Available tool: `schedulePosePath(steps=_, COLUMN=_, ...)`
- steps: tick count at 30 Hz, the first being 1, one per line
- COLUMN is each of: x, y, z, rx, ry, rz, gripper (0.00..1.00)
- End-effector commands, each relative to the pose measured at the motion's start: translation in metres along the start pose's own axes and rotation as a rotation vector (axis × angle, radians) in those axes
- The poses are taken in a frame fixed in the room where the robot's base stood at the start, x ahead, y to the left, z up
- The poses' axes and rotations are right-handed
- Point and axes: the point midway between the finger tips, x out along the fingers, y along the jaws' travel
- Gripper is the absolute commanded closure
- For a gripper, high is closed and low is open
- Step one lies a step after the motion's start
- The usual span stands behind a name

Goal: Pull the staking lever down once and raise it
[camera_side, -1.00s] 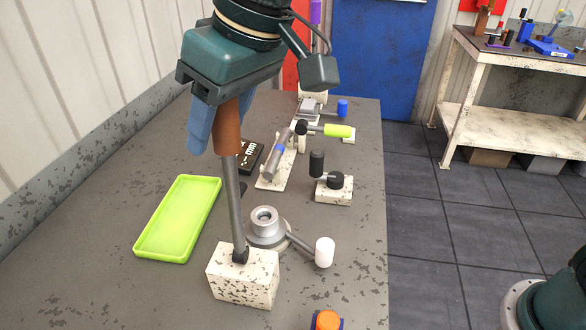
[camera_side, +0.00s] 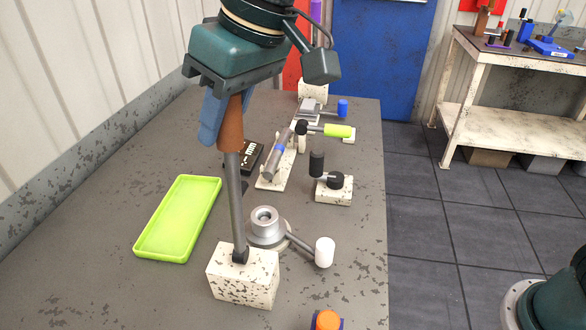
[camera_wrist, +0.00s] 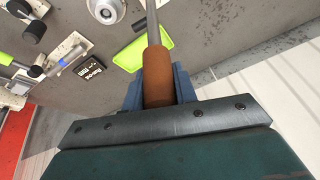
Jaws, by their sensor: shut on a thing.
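The staking lever (camera_side: 236,193) is a grey rod with a brown handle, rising from a speckled white block (camera_side: 243,275) at the front of the table. It stands nearly upright, its top leaning slightly left in the side view. My gripper (camera_side: 222,122) is shut on the brown handle, with blue fingers on either side of it. In the wrist view the brown handle (camera_wrist: 157,76) sits between the blue fingers, and the rod runs on beyond it. The handle's top end is hidden by my gripper.
A lime tray (camera_side: 178,220) lies left of the lever. Close to its right stands a round grey fixture (camera_side: 266,228) with a white-knobbed arm (camera_side: 325,252). Behind are a black-knobbed block (camera_side: 333,187), a lime-handled clamp (camera_side: 338,131) and a black box (camera_side: 246,154). An orange knob (camera_side: 327,320) is at the front.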

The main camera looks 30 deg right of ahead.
Motion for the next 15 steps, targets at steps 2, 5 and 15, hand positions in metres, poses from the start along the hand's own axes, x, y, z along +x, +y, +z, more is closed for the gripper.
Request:
schedulePosePath(steps=2, x=0.000, y=0.005, z=-0.001, rx=0.007, ry=-0.003, rz=-0.014, gripper=1.00)
schedulePosePath(steps=5, x=0.001, y=0.010, z=-0.003, rx=0.017, ry=-0.009, rz=-0.036, gripper=1.00)
schedulePosePath(steps=15, x=0.005, y=0.032, z=-0.007, rx=0.058, ry=-0.037, rz=-0.125, gripper=1.00)
